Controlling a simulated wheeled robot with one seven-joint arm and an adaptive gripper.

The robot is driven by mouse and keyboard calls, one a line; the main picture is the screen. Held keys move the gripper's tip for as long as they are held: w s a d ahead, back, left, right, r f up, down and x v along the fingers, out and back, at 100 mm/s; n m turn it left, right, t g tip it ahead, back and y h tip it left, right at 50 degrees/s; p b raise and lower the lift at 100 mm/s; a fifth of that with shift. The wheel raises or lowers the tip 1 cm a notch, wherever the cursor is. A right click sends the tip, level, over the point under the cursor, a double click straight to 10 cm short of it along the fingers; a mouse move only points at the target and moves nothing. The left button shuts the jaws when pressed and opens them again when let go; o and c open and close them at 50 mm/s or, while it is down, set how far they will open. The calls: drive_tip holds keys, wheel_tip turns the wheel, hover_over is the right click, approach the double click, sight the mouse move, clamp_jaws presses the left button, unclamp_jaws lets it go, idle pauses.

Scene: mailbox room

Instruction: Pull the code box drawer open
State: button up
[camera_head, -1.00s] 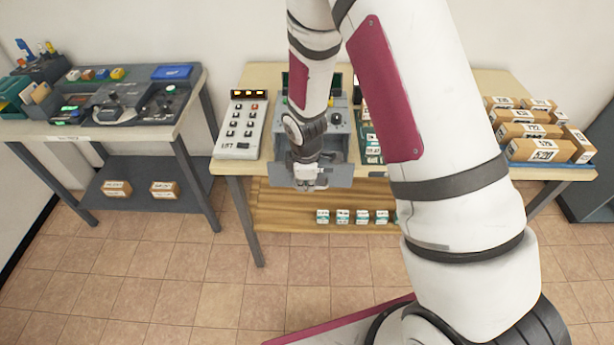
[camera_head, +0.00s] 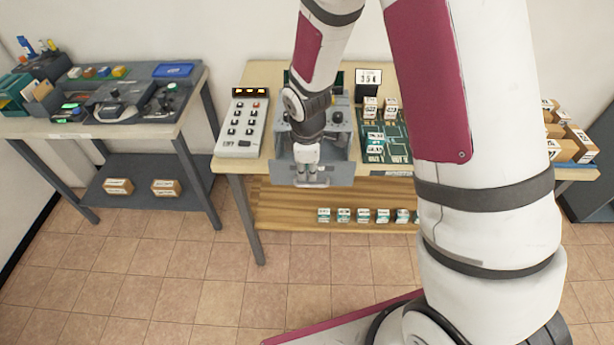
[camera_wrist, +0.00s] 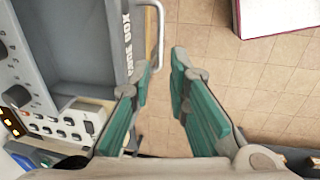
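The code box (camera_head: 340,122) is a grey unit on the wooden table. Its grey drawer (camera_head: 340,174) stands out past the table's front edge, and its inside looks empty in the wrist view. The drawer front (camera_wrist: 127,42) carries the words CODE BOX, with a pale bar handle (camera_wrist: 161,32) on it. My gripper (camera_head: 311,178) points down at the drawer front. In the wrist view my gripper (camera_wrist: 164,64) has its green-padded fingers apart, with floor showing between them. The left fingertip is close to the handle's near end; whether they touch I cannot tell.
A white keypad panel (camera_head: 243,122) stands left of the code box. A green board (camera_head: 388,142) with small boxes lies to its right. A wooden lower shelf (camera_head: 285,203) holds several small boxes. Another workbench (camera_head: 100,130) stands at the left. Tiled floor in front is clear.

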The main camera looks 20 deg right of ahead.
drive_tip(key=shift+s+a+r, duration=0.1)
drive_tip(key=shift+s+r, duration=0.05)
drive_tip(key=shift+r, duration=0.75)
drive_tip(key=shift+s+r, duration=0.2)
drive_tip(key=shift+r, duration=0.75)
drive_tip(key=shift+s+a+r, duration=0.1)
drive_tip(key=shift+s+r, duration=0.05)
drive_tip(key=shift+r, duration=0.75)
wheel_tip(320, 180, up, 9)
drive_tip(key=s+d+m+t, duration=0.1)
drive_tip(key=s+d+m, duration=0.1)
drive_tip(key=s+m, duration=0.1)
drive_tip(key=s+d+r+m+t, duration=0.2)
drive_tip(key=s+r+m, duration=0.9)
drive_tip(key=s+r, duration=0.5)
drive_tip(key=s, duration=0.2)
drive_tip(key=shift+s+m+t+y, duration=0.3)
